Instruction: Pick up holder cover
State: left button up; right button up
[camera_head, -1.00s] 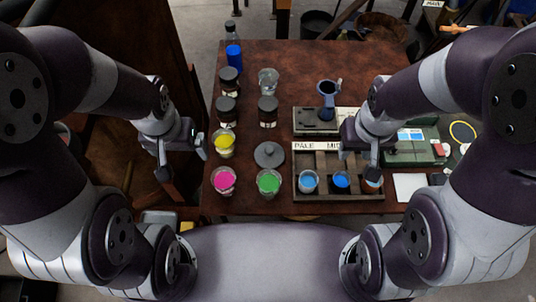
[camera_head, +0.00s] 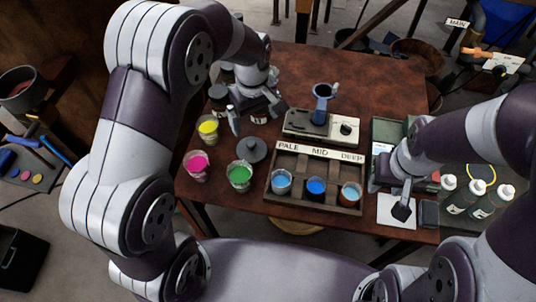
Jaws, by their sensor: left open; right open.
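A round dark grey cover with a knob on top (camera_head: 252,150) lies on the brown table, behind the green cup; I take it for the holder cover. My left gripper (camera_head: 255,113) is open and empty, just behind the cover and apart from it in the picture. Its arm hides some of the jars at the back left. My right gripper (camera_head: 389,198) is open and empty over the table's right side, by a white square (camera_head: 396,212).
Cups of yellow (camera_head: 208,129), pink (camera_head: 197,165) and green (camera_head: 240,176) stand left and in front of the cover. A device with a dark blue cup (camera_head: 322,103) stands behind the holder. White-capped bottles (camera_head: 462,195) stand at the right. The table's back is clear.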

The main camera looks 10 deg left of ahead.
aim_at(251, 143)
pick_arm(q)
jog(key=f, duration=0.1)
jog(key=a+f, duration=0.1)
jog(key=f, duration=0.1)
jog(key=shift+s+a, duration=0.1)
jog(key=shift+a, duration=0.25)
jog(key=f, duration=0.4)
jog(key=shift+d+f, duration=0.2)
jog(key=shift+d, duration=0.15)
jog(key=f, duration=0.3)
jog(key=f+p, duration=0.1)
jog(key=f, duration=0.1)
jog(key=shift+a+f, duration=0.15)
jog(key=shift+a, duration=0.25)
jog(key=shift+f, duration=0.1)
jog(key=shift+d, duration=0.15)
jog(key=shift+c, duration=0.7)
jog(key=c, duration=0.5)
jog(key=shift+c, duration=0.2)
pick_arm(e)
jog(key=shift+w+a+r, duration=0.1)
jog(key=shift+a+r, duration=0.4)
jog(key=shift+a, duration=0.15)
